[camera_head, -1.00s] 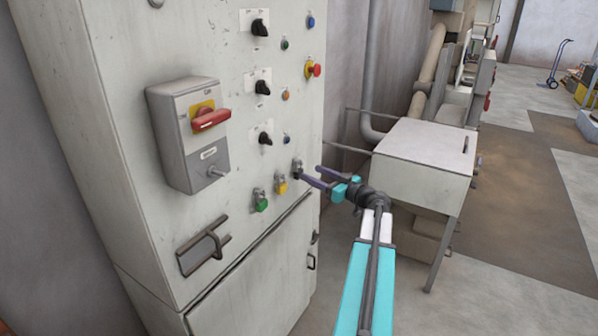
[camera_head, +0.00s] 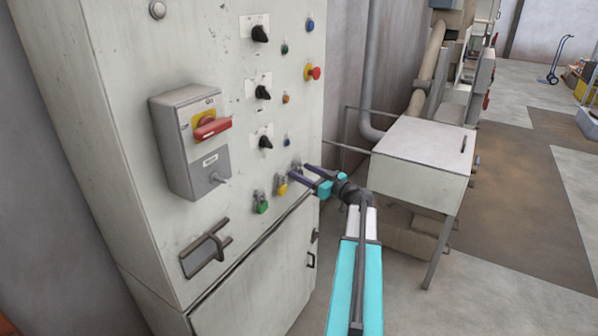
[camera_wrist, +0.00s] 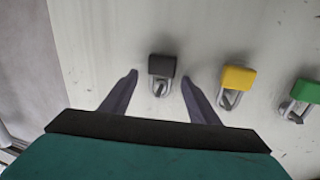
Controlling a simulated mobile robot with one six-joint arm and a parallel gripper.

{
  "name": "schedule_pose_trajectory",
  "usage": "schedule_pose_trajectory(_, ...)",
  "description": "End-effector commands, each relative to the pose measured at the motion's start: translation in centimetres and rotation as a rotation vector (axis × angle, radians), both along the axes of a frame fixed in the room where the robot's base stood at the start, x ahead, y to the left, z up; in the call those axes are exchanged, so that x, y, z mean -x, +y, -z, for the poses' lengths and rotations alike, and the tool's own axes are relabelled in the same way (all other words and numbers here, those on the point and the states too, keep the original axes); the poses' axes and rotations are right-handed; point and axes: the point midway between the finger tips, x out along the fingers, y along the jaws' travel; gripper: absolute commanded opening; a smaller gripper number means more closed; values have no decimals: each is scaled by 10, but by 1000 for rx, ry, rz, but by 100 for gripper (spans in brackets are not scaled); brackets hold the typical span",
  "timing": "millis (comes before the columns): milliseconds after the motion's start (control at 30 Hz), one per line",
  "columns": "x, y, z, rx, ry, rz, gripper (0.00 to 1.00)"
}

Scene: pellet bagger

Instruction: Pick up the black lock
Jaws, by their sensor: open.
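In the wrist view, the black lock (camera_wrist: 162,66) hangs on the pale cabinet face with its metal shackle below it in the picture. My gripper (camera_wrist: 160,80) is open, with one dark finger on each side of the black lock and gaps visible on both sides. In the head view, my gripper (camera_head: 300,173) reaches the cabinet front at the black lock's place, and its fingers largely hide the lock there. Contact with the lock cannot be made out.
A yellow lock (camera_head: 281,187) and a green lock (camera_head: 262,206) hang beside it on the cabinet (camera_head: 110,170). Knobs and buttons sit above, with a red-handled switch box (camera_head: 190,145) to the left. A pale metal box on legs (camera_head: 420,165) stands right of my arm.

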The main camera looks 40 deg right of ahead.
Motion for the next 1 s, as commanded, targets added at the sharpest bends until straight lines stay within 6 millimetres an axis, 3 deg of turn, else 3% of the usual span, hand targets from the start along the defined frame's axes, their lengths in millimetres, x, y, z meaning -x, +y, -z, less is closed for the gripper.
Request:
schedule_pose_trajectory(600,-4,1,1,0,0,-1,55)
schedule_pose_trajectory(667,-4,1,1,0,0,-1,49)
schedule_pose_trajectory(867,-4,1,1,0,0,-2,15)
schedule_pose_trajectory(1000,-4,1,0,-1,0,-2,12)
